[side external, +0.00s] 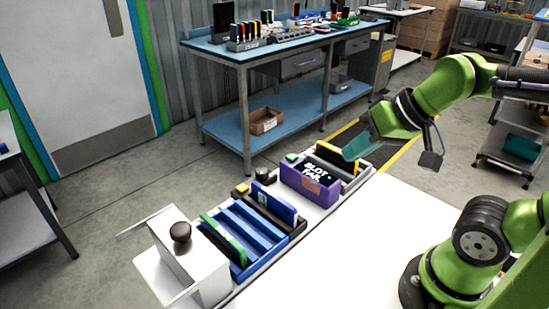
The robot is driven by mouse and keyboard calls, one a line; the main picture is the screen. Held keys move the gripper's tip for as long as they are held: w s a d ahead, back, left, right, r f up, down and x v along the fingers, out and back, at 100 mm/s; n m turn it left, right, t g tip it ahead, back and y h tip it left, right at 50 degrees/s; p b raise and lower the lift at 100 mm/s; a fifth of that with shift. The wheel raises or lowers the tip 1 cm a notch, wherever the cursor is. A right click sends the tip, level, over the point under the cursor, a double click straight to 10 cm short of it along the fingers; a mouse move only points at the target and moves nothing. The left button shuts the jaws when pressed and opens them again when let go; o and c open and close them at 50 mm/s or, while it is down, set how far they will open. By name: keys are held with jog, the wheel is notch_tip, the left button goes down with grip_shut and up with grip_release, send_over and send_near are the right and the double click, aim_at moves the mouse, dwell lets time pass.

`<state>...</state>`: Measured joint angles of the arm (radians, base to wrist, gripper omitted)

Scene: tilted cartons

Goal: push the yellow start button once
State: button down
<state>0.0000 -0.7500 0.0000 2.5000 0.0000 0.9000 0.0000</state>
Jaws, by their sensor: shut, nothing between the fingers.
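A small yellow button (241,187) sits on the far edge of the white bench, left of a small black knob (263,175). I take it for the start button; it is too small to tell whether it is pressed. My gripper (352,151) is at the end of the green arm, well to the right of the button and above the bench's far right end. Its teal fingers are shut and empty, and nothing touches the button.
A blue rack (247,228) with upright panels stands before the button. A purple box (310,182) with white lettering and a yellow-edged carton (335,158) lie between button and gripper. A white box with a black knob (181,232) stands left. The bench's front (365,245) is clear.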

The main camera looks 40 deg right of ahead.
dwell(0.5)
jog(key=m+g+y, duration=0.3)
jog(key=m+y, duration=0.1)
jog(key=m, duration=0.6)
send_over(246, 187)
jog(key=s, duration=0.7)
jog(key=f, duration=1)
jog(key=shift+a+f, duration=0.3)
jog(key=shift+f, duration=0.1)
jog(key=w+m+t, duration=0.2)
jog(key=w+m, duration=0.2)
jog(key=w, duration=0.3)
jog(key=shift+d+m+t, duration=0.2)
jog(key=shift+m+t, duration=0.2)
jog(key=shift+f, duration=4.4)
